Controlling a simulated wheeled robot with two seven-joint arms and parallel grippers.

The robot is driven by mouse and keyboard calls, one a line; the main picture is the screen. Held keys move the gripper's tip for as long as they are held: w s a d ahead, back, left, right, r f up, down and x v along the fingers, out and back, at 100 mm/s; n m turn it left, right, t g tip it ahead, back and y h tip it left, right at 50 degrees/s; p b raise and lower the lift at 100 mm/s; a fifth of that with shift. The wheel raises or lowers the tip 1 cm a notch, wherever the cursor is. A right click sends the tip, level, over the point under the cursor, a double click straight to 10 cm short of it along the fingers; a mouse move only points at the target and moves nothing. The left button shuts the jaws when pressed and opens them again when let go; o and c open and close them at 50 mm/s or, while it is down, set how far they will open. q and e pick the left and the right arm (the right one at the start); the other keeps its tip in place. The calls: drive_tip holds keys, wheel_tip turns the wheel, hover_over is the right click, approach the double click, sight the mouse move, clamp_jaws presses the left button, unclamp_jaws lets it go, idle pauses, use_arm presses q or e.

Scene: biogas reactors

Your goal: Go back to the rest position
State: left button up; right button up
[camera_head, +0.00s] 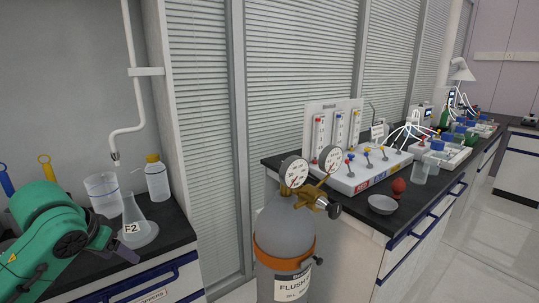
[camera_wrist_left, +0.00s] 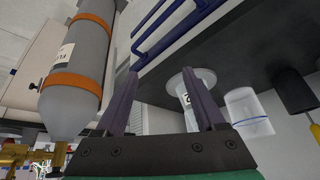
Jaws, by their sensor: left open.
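My left arm (camera_head: 58,238) shows as a green joint and dark link at the lower left of the head view, over the left bench. Its fingertips are not clearly seen there. In the left wrist view my left gripper (camera_wrist_left: 160,82) has its two dark fingers spread apart with nothing between them. A clear conical flask (camera_head: 139,232) labelled F2 stands upright on the left bench, right of the arm. The flask also shows in the left wrist view (camera_wrist_left: 176,84), partly behind one finger. My right gripper is in neither view.
A clear beaker (camera_head: 104,195) and a yellow-capped wash bottle (camera_head: 157,180) stand behind the flask. A grey gas cylinder (camera_head: 284,232) with gauges stands between the benches. The right bench holds a flowmeter panel (camera_head: 334,128), a white dish (camera_head: 382,205) and a red bulb (camera_head: 398,186).

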use_arm(q)
drive_tip(key=s+d+f+m+g+h, duration=0.1)
drive_tip(key=s+d+f, duration=0.4)
drive_tip(key=f, duration=0.5)
drive_tip(key=s+d+f+m, duration=0.1)
drive_tip(key=s+d+f, duration=0.4)
drive_tip(key=f, duration=0.5)
drive_tip(key=s+d+f+n+g, duration=0.1)
drive_tip(key=s+f, duration=0.4)
drive_tip(key=s, duration=0.4)
drive_tip(key=s+f+g+p, duration=0.1)
drive_tip(key=s+f+p, duration=0.15)
drive_tip(key=f, duration=0.75)
drive_tip(key=s+f+g+p, duration=0.1)
drive_tip(key=s+f+p, duration=0.15)
drive_tip(key=f, duration=0.85)
drive_tip(key=s+a+f+p, duration=0.1)
drive_tip(key=s+f, duration=0.3)
drive_tip(key=s, duration=0.2)
drive_tip(key=s+a+f+p, duration=0.2)
drive_tip(key=s+f, duration=0.1)
drive_tip(key=s, duration=0.4)
drive_tip(key=shift+s+f+m+g+y, duration=0.3)
drive_tip(key=shift+f+y, duration=0.1)
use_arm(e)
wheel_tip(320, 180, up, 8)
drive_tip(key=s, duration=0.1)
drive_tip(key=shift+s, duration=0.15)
